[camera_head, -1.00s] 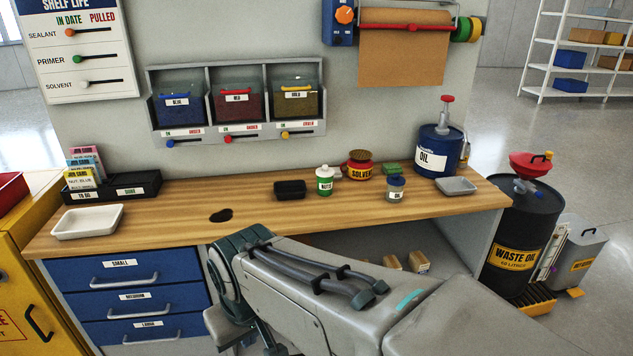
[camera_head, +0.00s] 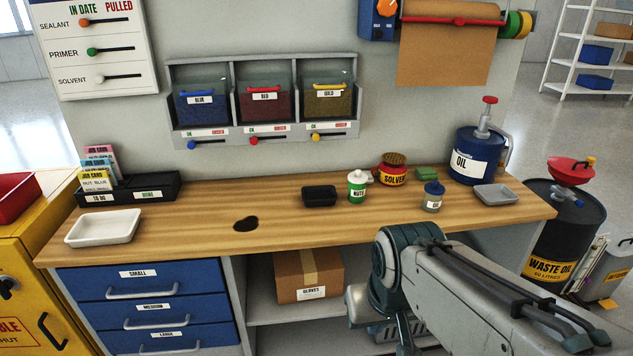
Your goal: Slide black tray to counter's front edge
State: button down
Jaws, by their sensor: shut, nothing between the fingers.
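The small black tray (camera_head: 319,196) sits on the wooden counter (camera_head: 190,225), toward its back half and left of the white and green nuts bottle (camera_head: 357,187). Bare wood lies between the tray and the counter's front edge. My arm shows at the lower right, in front of the counter and below its top. My gripper itself is not in view.
A dark hole (camera_head: 246,224) lies in the counter to the tray's front left. A white tray (camera_head: 103,228) and a job card holder (camera_head: 158,188) stand on the left.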

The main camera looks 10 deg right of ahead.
aim_at(318, 196)
jog(key=i, duration=1.5)
